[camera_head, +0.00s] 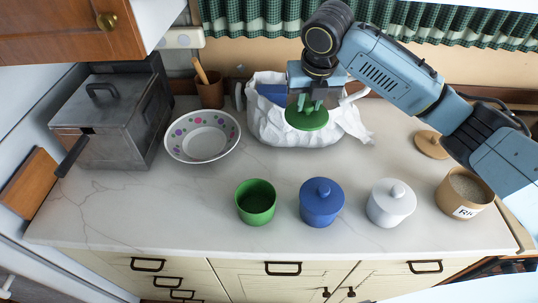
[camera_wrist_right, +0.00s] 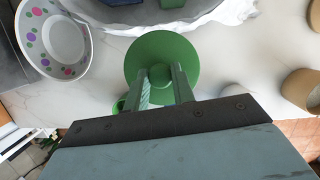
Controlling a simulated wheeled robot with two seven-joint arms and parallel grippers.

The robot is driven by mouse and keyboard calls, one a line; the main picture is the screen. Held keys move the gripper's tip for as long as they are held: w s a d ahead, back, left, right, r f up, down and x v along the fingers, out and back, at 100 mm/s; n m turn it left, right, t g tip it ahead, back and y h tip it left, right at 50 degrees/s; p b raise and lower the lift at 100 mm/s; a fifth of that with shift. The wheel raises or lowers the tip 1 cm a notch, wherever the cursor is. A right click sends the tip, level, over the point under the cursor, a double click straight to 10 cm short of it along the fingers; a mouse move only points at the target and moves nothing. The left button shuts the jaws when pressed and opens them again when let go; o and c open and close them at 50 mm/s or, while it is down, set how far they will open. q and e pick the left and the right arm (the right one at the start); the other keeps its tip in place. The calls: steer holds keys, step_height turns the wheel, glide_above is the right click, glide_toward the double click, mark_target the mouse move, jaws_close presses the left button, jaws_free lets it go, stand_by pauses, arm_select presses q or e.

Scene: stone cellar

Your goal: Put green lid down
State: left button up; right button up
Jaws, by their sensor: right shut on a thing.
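The green lid (camera_head: 307,119) is held by my right gripper (camera_head: 309,103), in front of the white bag at the back of the counter. In the right wrist view the lid (camera_wrist_right: 186,54) shows as a disc, with the gripper fingers (camera_wrist_right: 161,84) on both sides of its knob. My left gripper is not in view.
A blue lidded pot (camera_head: 322,203), a white lidded pot (camera_head: 391,204) and an open tan jar (camera_head: 464,192) stand in a row. A tan lid (camera_head: 431,145) lies behind. A dotted bowl (camera_head: 202,137), a white bag (camera_head: 268,125) and a metal box (camera_head: 105,124) stand further back.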

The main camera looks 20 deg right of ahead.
mark_target(313, 123)
steer(key=shift+w+d+n, duration=0.1)
steer(key=shift+w+n, duration=0.1)
steer(key=shift+n, duration=0.5)
steer(key=shift+f+y, duration=0.3)
steer(key=shift+f, duration=0.1)
step_height(313, 123, down, 17)
steer(key=shift+b, duration=0.35)
steer(key=shift+f, duration=0.1)
steer(key=shift+f, duration=0.25)
steer(key=o, duration=1)
steer(key=shift+c, duration=0.2)
steer(key=p+v, duration=0.1)
steer(key=v, duration=1.1)
steer(key=shift+r, duration=0.4)
